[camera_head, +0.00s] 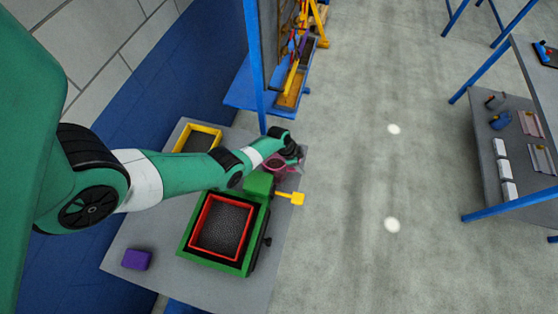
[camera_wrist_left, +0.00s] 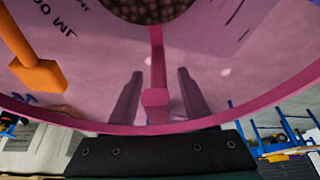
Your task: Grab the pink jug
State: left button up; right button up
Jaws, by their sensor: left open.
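The pink jug (camera_head: 274,168) stands on the grey table near its right edge in the head view, partly hidden by my left gripper (camera_head: 294,158). In the left wrist view the see-through pink jug (camera_wrist_left: 235,65) fills most of the picture, with dark markings on its wall and dark grainy contents at the top. Its handle (camera_wrist_left: 157,75) lies between the two fingers of my left gripper (camera_wrist_left: 160,95). The fingers are open, one on each side of the handle, with gaps visible. My right gripper is in neither view.
Close to the jug is a green box with a red-rimmed tray (camera_head: 204,257) and a yellow-handled tool (camera_head: 291,198). A yellow-rimmed tray (camera_head: 213,129) and a purple block (camera_head: 137,259) share the table. A blue post (camera_head: 254,65) rises behind it.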

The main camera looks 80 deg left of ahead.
pick_arm(q)
grip_shut()
dwell(1.3)
